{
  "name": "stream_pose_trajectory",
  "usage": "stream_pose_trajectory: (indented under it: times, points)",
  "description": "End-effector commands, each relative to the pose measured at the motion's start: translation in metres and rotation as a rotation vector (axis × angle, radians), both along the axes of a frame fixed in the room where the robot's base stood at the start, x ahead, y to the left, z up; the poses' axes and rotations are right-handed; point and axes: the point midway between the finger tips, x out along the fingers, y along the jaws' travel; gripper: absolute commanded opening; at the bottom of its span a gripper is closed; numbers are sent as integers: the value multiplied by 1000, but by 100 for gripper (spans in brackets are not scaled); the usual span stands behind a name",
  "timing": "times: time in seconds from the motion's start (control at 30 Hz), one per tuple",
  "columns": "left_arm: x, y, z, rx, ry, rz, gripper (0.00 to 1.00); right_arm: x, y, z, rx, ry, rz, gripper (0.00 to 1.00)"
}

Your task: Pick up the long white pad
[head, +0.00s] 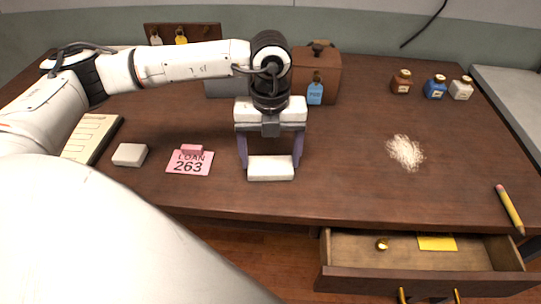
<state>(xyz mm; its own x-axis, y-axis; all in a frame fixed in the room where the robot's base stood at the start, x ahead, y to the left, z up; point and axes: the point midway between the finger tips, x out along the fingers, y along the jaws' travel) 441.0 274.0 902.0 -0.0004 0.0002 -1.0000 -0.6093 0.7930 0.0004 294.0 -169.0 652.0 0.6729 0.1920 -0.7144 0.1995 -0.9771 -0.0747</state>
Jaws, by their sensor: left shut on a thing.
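The long white pad (271,168) is a pale block near the front edge of the brown desk, in the middle of the head view. My left gripper (270,160) points down over it, and its two purple-grey fingers are shut on the pad's two ends. I cannot tell whether the pad touches the desk. A shorter white block (130,155) lies apart to the left. My right gripper is not in view.
A pink "LOAN 263" card (190,166) lies left of the gripper. A brown box (317,72) with a blue tag stands behind. White powder (405,152), small bottles (435,87) and a pencil (509,209) are right. An open drawer (345,247) juts out in front.

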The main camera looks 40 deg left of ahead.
Motion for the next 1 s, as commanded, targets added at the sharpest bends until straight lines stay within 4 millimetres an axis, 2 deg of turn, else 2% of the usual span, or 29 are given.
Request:
stream_pose_trajectory:
  times: [0.33,0.47,0.73,0.9,1.0]
  points:
    - [1,0,6,-2,-3,0,56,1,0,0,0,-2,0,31]
    - [1,-1,27,-2,-6,0,56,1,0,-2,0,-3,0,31]
    - [1,-1,80,-1,-4,-2,56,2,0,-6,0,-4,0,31]
    - [1,0,97,-1,-2,0,56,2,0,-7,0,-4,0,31]
    - [0,0,101,0,0,0,56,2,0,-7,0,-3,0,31]
